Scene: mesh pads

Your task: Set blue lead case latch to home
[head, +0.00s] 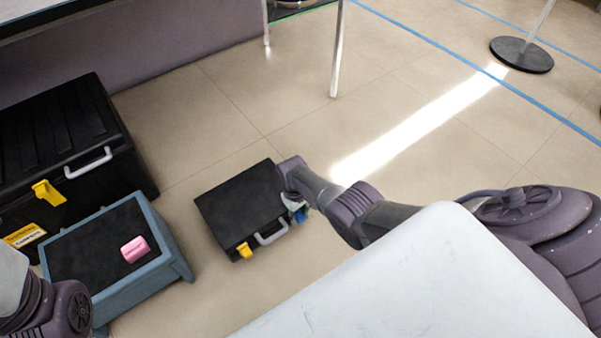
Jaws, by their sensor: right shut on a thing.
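A small black case (240,205) lies closed on the floor, with a grey handle (271,234) and a yellow latch (244,250) on its front side. A small blue latch (301,215) shows at the right end of that front side, mostly covered by my right gripper (297,206). My right gripper is shut on the blue latch; its fingertips are small and partly hidden. The latch's exact angle cannot be told. Part of my left arm shows at the bottom left, but its gripper is out of view.
A blue-grey stool (175,245) with a dark top carries a pink object (135,249) left of the case. A larger black case (65,140) with a yellow latch (48,192) stands behind it. Metal table legs (337,60) stand at the back. Open tiled floor lies behind the small case.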

